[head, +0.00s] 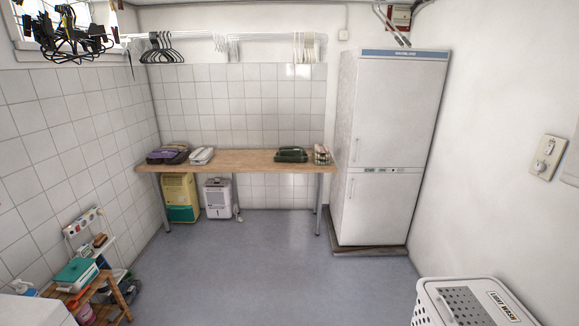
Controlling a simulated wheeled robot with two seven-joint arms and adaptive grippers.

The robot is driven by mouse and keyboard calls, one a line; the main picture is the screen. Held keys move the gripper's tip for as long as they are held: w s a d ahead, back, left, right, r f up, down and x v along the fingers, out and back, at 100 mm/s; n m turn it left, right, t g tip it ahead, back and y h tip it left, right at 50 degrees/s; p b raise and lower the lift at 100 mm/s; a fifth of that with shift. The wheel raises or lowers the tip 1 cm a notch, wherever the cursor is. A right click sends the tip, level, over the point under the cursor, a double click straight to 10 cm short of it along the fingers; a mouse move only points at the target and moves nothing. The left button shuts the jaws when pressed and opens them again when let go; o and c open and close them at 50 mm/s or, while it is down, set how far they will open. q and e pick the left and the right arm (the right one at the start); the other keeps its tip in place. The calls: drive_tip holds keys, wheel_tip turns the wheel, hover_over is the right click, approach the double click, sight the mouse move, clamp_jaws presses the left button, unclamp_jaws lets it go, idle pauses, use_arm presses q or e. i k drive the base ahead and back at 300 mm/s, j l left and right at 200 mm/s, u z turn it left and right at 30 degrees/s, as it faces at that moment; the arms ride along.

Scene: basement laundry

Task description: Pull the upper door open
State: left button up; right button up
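A tall white fridge-freezer (384,140) stands in the back right corner, facing the room. A narrow control strip (379,170) runs between the two doors. Neither of my grippers shows in the head view, so nothing is seen touching the doors.
A wooden table (240,161) with folded cloths stands left of the fridge, two dehumidifiers beneath it. A white laundry basket (470,303) sits at front right, and a cluttered small wooden stand (92,290) at front left. The blue-grey floor (270,265) between is clear.

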sight(397, 101)
drive_tip(key=i+z, duration=0.1)
drive_tip(key=i, duration=0.7)
drive_tip(key=i+j+z, duration=0.15)
drive_tip(key=i+z, duration=0.3)
drive_tip(key=i+j+z, duration=0.4)
drive_tip(key=i, duration=0.2)
drive_tip(key=i+j+z, duration=0.75)
drive_tip(key=j+z, duration=0.15)
drive_tip(key=j, duration=0.2)
